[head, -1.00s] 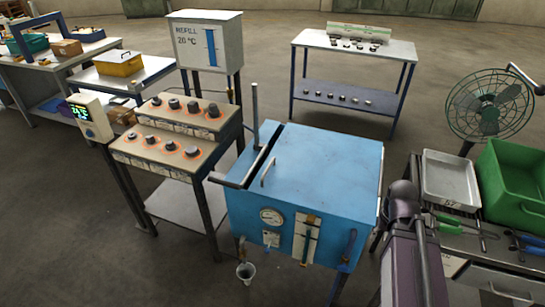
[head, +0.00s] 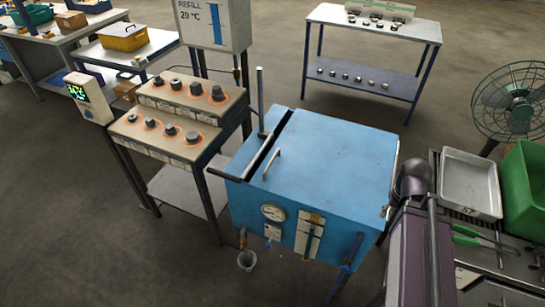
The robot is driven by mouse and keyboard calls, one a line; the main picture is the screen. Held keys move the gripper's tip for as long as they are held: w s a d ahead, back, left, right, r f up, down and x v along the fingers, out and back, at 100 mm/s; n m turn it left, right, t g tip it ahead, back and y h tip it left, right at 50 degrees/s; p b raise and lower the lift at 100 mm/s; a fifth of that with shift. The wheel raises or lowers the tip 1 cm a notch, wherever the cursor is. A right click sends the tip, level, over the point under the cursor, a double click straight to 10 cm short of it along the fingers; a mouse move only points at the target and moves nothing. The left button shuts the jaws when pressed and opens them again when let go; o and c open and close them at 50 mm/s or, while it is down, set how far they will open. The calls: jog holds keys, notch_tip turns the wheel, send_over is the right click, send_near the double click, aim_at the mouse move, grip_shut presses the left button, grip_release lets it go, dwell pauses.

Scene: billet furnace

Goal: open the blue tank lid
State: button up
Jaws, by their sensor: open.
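The blue tank (head: 250,215) stands in the middle of the head view. Its flat blue lid (head: 335,160) lies level on top and looks shut. A light bar handle (head: 272,163) stands on the lid near its left edge. A dark slot runs along the lid's left side, with a grey bent bar (head: 235,173) beside it. The tank front carries a round gauge (head: 273,213) and a level strip (head: 310,234). My gripper is not in view; only a purple and dark part of my arm shows at the right, in front of the tank's right side.
A knob console (head: 170,130) stands close on the tank's left, below a refill box (head: 213,25). A small cup (head: 247,260) is under the tank's tap. A bench with a metal tray (head: 470,180) and green bin (head: 525,190) is at right.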

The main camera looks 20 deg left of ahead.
notch_tip(320, 180, up, 7)
jog(key=m+y+p, duration=0.1)
jog(key=y+p, duration=0.1)
jog(key=p, duration=0.5)
send_over(272, 160)
jog(key=d, duration=0.3)
jog(key=shift+s+a+r, duration=0.1)
jog(key=shift+s+a, duration=0.05)
jog(key=a+f+b, duration=0.1)
jog(key=f+b, duration=0.8)
jog(key=a+f+b, duration=0.1)
jog(key=f+b, duration=0.3)
jog(key=shift+a+f+b, duration=0.25)
jog(key=shift+a+b, duration=0.05)
jog(key=shift+b, duration=0.05)
